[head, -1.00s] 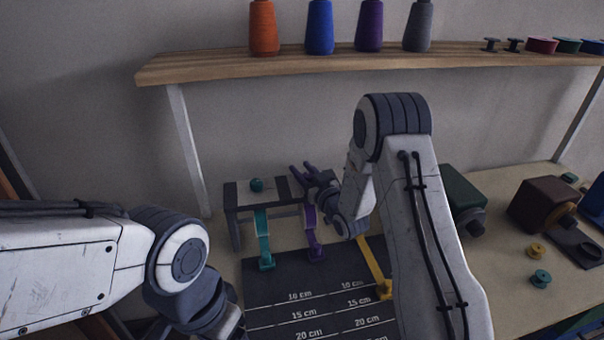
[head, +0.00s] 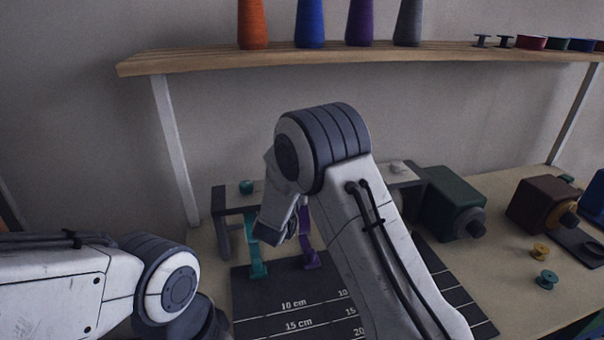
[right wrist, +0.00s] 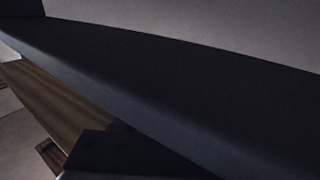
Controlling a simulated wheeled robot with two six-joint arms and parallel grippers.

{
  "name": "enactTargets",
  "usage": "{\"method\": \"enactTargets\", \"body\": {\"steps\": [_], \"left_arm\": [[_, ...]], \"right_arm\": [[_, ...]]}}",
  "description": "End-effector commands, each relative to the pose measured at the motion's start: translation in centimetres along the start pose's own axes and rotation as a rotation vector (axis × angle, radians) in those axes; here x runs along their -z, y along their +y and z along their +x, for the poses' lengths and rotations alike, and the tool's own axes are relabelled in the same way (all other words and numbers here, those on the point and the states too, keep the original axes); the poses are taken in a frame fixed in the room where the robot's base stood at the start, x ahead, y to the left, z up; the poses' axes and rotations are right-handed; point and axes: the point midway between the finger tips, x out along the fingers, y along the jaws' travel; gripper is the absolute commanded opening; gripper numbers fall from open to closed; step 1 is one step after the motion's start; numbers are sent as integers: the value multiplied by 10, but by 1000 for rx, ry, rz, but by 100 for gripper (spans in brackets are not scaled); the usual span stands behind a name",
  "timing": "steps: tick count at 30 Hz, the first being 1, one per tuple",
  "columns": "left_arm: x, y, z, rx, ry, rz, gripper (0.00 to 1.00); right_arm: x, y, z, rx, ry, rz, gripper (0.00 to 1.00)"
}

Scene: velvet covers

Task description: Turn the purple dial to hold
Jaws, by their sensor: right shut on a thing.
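The purple dial is hidden behind my right arm in the head view. A purple strap (head: 306,240) shows below the raised dark rack (head: 226,192), just left of that arm. A teal dial (head: 246,187) sits on the rack's left end, above a teal strap (head: 256,250). In the right wrist view a large dark part (right wrist: 190,90), seemingly of my gripper, fills most of the picture. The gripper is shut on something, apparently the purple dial. My left gripper is out of view.
A dark ruled mat (head: 270,300) lies in front of the rack. A green machine (head: 445,200) and a brown machine (head: 540,200) stand to the right, with small yellow and teal spools. A wooden shelf (head: 200,62) with thread cones runs above.

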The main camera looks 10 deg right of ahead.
Motion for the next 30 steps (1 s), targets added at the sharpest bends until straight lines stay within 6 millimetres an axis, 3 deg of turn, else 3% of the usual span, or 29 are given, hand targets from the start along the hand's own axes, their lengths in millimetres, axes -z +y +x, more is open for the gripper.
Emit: {"method": "enactTargets", "body": {"steps": [9,24,25,27,30], "left_arm": [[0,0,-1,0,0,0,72],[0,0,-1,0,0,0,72],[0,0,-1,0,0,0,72],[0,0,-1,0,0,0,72],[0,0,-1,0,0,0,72]], "right_arm": [[0,2,0,-100,1,-2,0],[1,4,0,-116,3,-1,0],[1,4,0,-116,3,0,54],[1,4,0,-117,3,0,72],[1,4,0,-117,2,0,72]]}}
